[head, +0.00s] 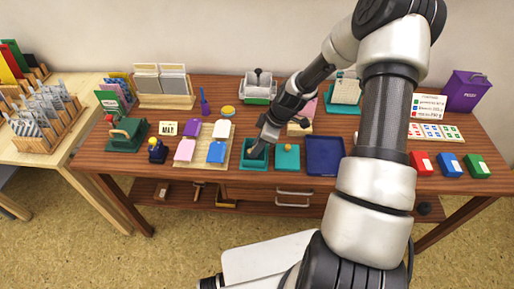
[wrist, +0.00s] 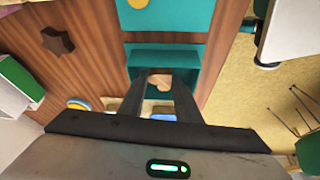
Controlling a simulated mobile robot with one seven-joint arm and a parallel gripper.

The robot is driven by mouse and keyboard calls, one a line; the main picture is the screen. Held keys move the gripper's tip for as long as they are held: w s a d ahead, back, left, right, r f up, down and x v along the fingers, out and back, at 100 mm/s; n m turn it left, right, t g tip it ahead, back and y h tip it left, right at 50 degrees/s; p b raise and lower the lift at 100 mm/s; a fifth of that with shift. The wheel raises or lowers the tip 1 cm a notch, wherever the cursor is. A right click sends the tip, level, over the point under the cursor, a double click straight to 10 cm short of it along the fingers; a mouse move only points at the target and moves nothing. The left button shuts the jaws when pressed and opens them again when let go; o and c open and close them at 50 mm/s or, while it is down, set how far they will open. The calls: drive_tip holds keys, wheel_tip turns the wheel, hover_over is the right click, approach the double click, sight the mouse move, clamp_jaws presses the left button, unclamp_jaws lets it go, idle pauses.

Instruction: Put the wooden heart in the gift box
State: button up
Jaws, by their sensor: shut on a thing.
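The gift box, a teal open box (head: 254,166), stands near the front of the wooden table in the head view; it also shows in the wrist view (wrist: 185,53). My gripper (head: 252,151) points down into its opening. In the wrist view my gripper (wrist: 164,76) is shut on the light wooden heart (wrist: 159,84), which shows between the fingertips. The heart is at the box opening; I cannot tell whether it touches the bottom. A teal lid with a round yellowish knob (head: 287,157) lies just right of the box.
A dark blue tray (head: 324,156) lies right of the lid. A board with coloured tags (head: 207,160) is to the left. Red, blue and green boxes (head: 450,166) stand at the right. A brown star shape (wrist: 58,41) lies on the table in the wrist view.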

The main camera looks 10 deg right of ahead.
drive_tip(key=shift+f+b, duration=0.3)
drive_tip(key=shift+f, duration=0.2)
drive_tip(key=o, duration=0.7)
drive_tip(key=shift+r, duration=0.1)
drive_tip(key=shift+o, duration=0.2)
drive_tip(key=shift+r+p, duration=0.3)
drive_tip(key=shift+p, duration=0.1)
drive_tip(key=p+v, duration=0.1)
drive_tip(key=v, duration=1)
drive_tip(key=shift+d+r, duration=0.2)
drive_tip(key=shift+r, duration=0.15)
drive_tip(key=shift+s, duration=0.1)
